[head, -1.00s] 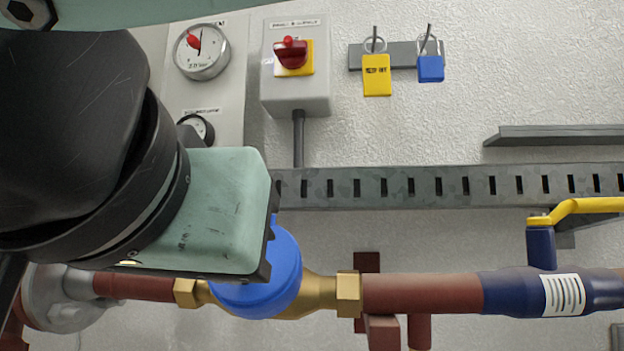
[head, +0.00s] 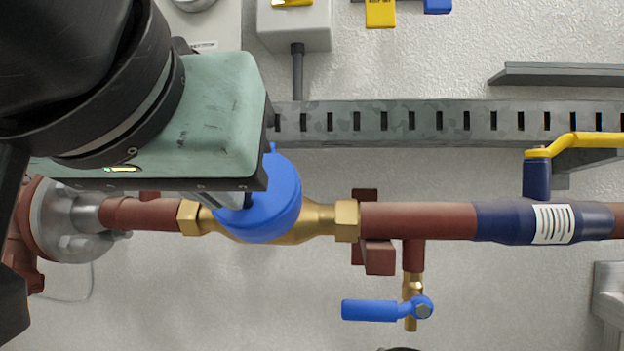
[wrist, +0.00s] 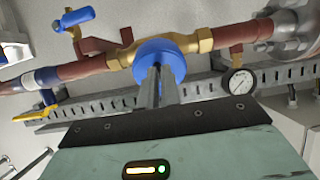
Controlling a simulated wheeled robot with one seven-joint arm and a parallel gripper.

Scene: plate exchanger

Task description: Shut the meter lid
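The blue round water meter (head: 272,205) sits on a brass body in the red-brown pipe. It also shows in the wrist view (wrist: 172,54), straight beyond my fingers. My gripper (head: 232,203) is at the meter's left front in the head view and hides its upper left part. In the wrist view its two fingers (wrist: 160,72) stand close together, with nothing seen between them, and their tips overlap the blue face. I cannot tell whether they touch it. The lid's edge and angle are not clear; a small blue tab (head: 273,148) shows at the top.
A slotted metal rail (head: 400,122) runs behind and above the pipe. A yellow-handled valve (head: 538,175) is to the right, and a small blue-handled valve (head: 372,310) hangs below. A pressure gauge (wrist: 238,82) is near the rail. A grey flange (head: 65,220) lies left.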

